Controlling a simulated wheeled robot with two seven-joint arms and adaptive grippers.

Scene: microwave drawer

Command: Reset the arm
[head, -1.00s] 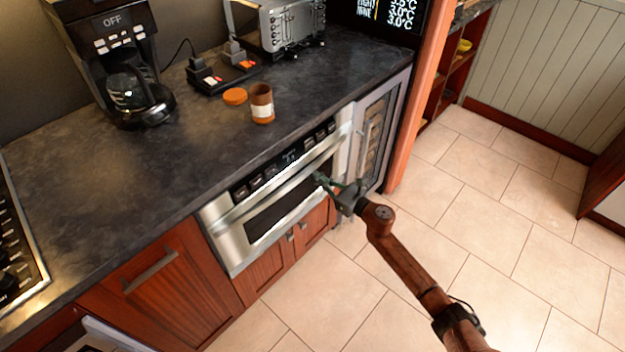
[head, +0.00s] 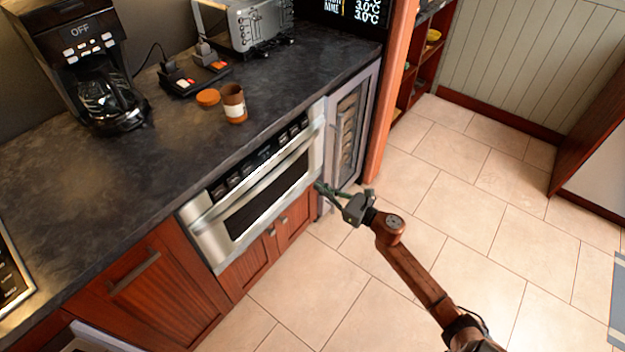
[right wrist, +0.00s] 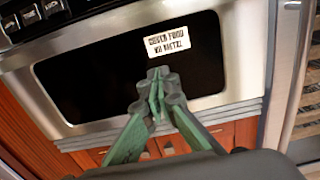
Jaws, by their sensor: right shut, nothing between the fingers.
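My right gripper (head: 318,187) is shut and empty in front of the right end of the microwave drawer (head: 213,232). In the right wrist view its green fingers (right wrist: 157,88) meet at the tips, in front of the drawer's dark window (right wrist: 95,78). The drawer is shut, flush under the counter, with a steel front and a row of black buttons above. I cannot tell from the head view whether the fingertips touch the front. My right arm reaches in from the lower right. My left gripper is not in view.
The dark counter (head: 150,180) carries a coffee maker (head: 95,75), a brown jar (head: 234,103), an orange lid (head: 208,97) and a toaster (head: 250,22). A wine cooler (head: 347,130) stands right of the drawer. Wooden cabinet doors (head: 150,285) lie below. The tiled floor (head: 440,240) at right is clear.

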